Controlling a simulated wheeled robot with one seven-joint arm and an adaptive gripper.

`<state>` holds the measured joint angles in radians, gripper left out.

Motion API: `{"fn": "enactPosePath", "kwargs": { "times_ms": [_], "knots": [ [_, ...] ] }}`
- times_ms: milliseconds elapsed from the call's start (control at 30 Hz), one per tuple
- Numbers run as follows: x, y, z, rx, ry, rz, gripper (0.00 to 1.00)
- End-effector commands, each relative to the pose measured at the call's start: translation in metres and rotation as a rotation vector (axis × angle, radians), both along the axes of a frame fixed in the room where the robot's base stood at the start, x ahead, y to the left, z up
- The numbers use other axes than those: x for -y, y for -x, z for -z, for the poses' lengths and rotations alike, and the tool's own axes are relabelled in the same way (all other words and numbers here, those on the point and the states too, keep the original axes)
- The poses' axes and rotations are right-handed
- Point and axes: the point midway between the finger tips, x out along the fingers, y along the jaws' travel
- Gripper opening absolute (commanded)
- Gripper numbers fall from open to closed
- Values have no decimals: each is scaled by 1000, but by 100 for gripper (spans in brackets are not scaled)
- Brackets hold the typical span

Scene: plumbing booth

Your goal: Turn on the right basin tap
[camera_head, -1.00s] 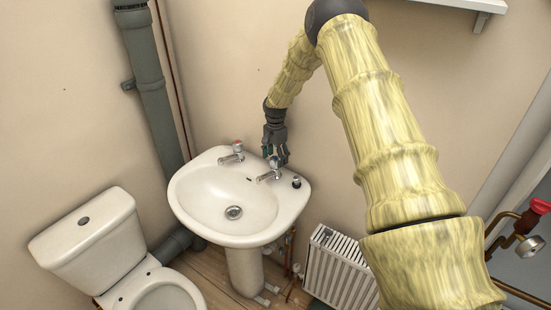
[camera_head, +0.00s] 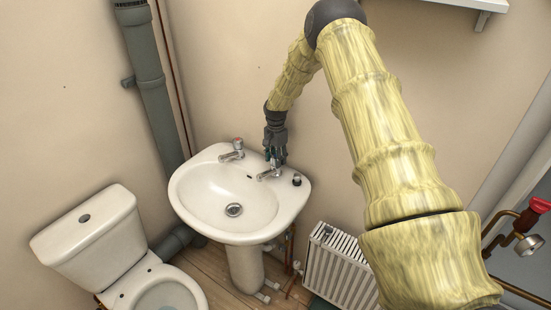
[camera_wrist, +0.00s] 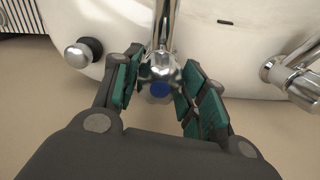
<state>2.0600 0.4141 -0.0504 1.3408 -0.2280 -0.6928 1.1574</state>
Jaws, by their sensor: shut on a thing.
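The right basin tap (camera_head: 268,173) is chrome and stands at the back right of the white basin (camera_head: 205,214). My gripper (camera_head: 275,158) comes down on it from above. In the wrist view the tap's handle (camera_wrist: 158,91), with a blue cap, sits between the green-padded fingers of my gripper (camera_wrist: 157,92). The fingers are shut on the handle. The spout (camera_wrist: 162,25) points away toward the bowl. The left basin tap (camera_head: 233,151), with a red cap, stands apart; its chrome body also shows in the wrist view (camera_wrist: 290,75). No water is visible from the right tap.
A small dark-and-chrome plug (camera_head: 296,180) sits on the basin's right rim, close to the fingers. The wall is right behind the basin. A toilet (camera_head: 95,235) is at lower left, a white radiator (camera_head: 340,270) at lower right, and a grey pipe (camera_head: 145,80) at left.

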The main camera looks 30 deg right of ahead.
Motion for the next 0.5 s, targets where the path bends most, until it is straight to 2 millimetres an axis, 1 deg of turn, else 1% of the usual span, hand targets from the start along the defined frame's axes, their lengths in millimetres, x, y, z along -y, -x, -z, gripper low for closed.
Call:
{"fn": "enactPosePath", "kwargs": {
  "times_ms": [267, 500],
  "knots": [
    [0, -1, 0, 1, 1, -71, 18],
    [0, -1, 1, 3, 0, -240, 18]
  ]
}}
